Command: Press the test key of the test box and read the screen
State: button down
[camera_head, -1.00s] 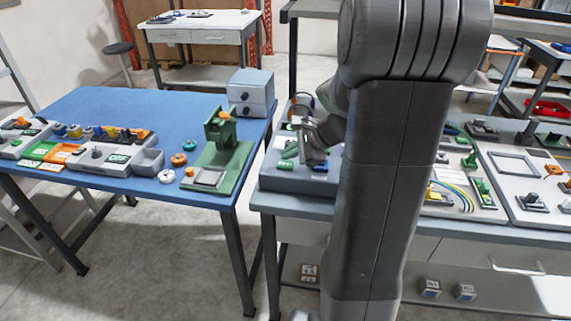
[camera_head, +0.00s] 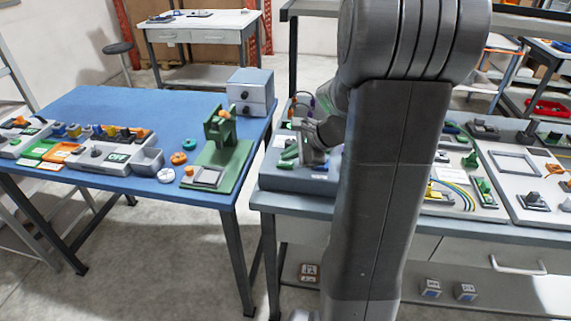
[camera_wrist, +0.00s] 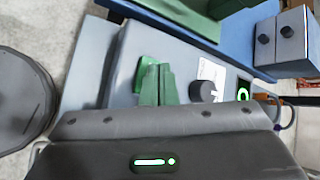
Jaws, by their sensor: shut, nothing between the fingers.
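The test box is a grey box (camera_head: 283,180) on the right bench in the head view, partly hidden by my arm. In the wrist view its grey top (camera_wrist: 190,62) shows a bright green key (camera_wrist: 146,64), a round black knob (camera_wrist: 203,91), a white label and a small dark screen (camera_wrist: 243,93). The screen has a lit green mark, partly cut off; I cannot read it whole. My gripper (camera_wrist: 159,68) is shut and empty, its fingertips over the green key. I cannot tell whether they touch it. In the head view my gripper (camera_head: 313,156) is low over the box.
A blue table (camera_head: 95,105) on the left carries a green press stand (camera_head: 222,148), a grey drawer unit (camera_head: 250,92) and several small devices. More panels (camera_head: 512,195) lie on the bench to the right.

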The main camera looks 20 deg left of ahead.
aim_at(290, 164)
jog(key=shift+f+b, duration=0.3)
jog(key=shift+f, duration=0.2)
dwell(0.7)
jog(key=shift+r, duration=0.1)
jog(key=shift+r+p, duration=0.8)
notch_tip(290, 164, up, 5)
jog(key=p, duration=0.4)
jog(key=shift+r, duration=0.1)
jog(key=shift+s, duration=0.1)
dwell(0.7)
